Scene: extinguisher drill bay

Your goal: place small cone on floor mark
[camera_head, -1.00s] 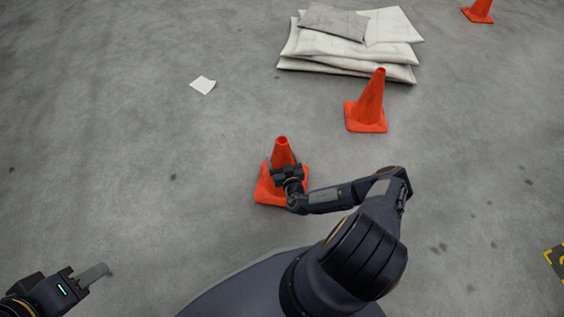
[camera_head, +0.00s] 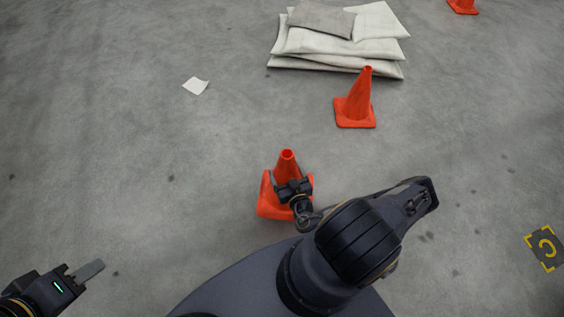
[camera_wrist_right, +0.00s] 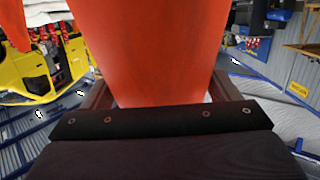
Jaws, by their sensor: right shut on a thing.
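An orange cone (camera_head: 286,163) is upright in the head view, just in front of my body. My right gripper (camera_head: 293,188) is shut on its side, about halfway up; the cone (camera_wrist_right: 150,50) fills the middle of the right wrist view between the fingers. I cannot tell whether its base touches the floor. The floor mark (camera_head: 546,248), a dark square with yellow corners and a yellow curved sign, lies at the right edge. My left gripper (camera_head: 88,270) is at the lower left, away from the cone; its finger opening is unclear.
A second orange cone (camera_head: 356,103) stands behind and to the right. A third cone (camera_head: 463,5) is cut off at the top right. Stacked pale sacks (camera_head: 335,45) lie at the back. A white paper (camera_head: 196,86) lies at left. The floor between held cone and mark is bare beyond my arm.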

